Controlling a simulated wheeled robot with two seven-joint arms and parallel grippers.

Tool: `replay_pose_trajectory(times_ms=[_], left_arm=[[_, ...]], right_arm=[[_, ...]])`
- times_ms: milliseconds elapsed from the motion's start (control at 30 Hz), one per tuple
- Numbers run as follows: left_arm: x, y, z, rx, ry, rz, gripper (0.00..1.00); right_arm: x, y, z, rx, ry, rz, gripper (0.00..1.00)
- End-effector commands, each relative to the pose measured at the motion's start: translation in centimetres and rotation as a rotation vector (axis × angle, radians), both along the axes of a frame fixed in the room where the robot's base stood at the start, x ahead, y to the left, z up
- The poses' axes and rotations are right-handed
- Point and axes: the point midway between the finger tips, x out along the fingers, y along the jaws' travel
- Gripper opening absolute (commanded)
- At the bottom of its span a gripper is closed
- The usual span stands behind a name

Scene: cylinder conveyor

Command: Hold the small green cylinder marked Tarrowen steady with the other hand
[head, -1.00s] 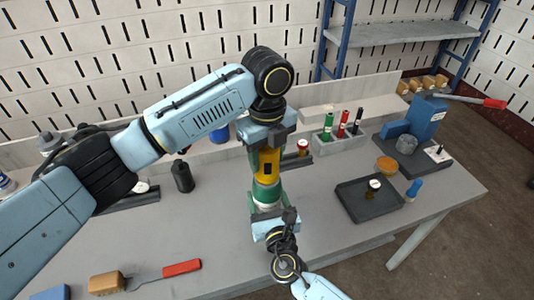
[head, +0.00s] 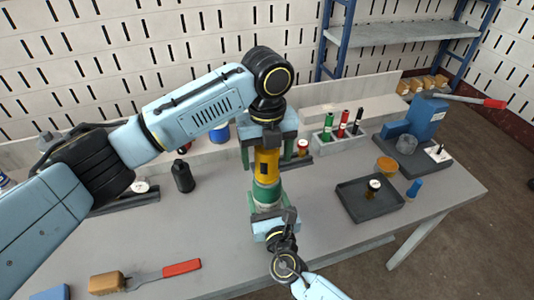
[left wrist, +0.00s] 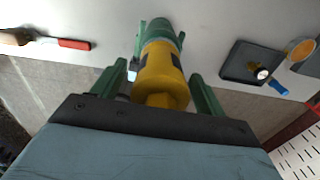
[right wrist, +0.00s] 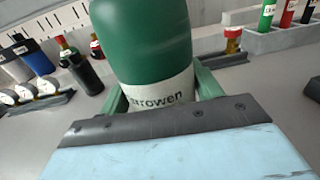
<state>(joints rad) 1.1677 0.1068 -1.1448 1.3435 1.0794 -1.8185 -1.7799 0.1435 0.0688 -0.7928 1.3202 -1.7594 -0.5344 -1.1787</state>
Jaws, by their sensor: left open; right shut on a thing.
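The green cylinder (head: 265,193) stands upright above the bench. Its white band reads "...arrowen" in the right wrist view (right wrist: 145,40), the first letter hidden. A yellow piece (head: 267,168) with dark patches sits in line on top of it; it also shows in the left wrist view (left wrist: 160,75). My right gripper (right wrist: 160,95) is shut on the green cylinder at its banded lower part. My left gripper (left wrist: 158,82) is open, its green fingers spread on either side of the yellow piece with gaps showing.
A dark tray (head: 368,205) with a small round item lies to the right. A rack of marker-like bottles (head: 341,136) and a blue press (head: 425,120) stand behind. A black bottle (head: 183,177) stands left. A red-handled tool (head: 182,268) lies front left.

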Motion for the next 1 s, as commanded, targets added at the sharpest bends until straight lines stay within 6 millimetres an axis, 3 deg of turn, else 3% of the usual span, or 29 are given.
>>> replay_pose_trajectory(times_ms=[267, 700, 1000], left_arm=[[0.0, -0.1, 0.8, -0.002, -0.001, 0.0, 0.73], [0.0, -0.1, 9.4, -0.001, -0.003, 0.0, 0.73], [0.0, 0.0, 12.0, 0.0, 0.0, 0.0, 0.73]], right_arm=[[0.0, 0.0, 0.0, 0.0, 0.0, 0.0, 0.37], [0.0, 0.0, 0.0, 0.0, 0.0, 0.0, 0.37], [0.0, 0.0, 0.0, 0.0, 0.0, 0.0, 0.37]])
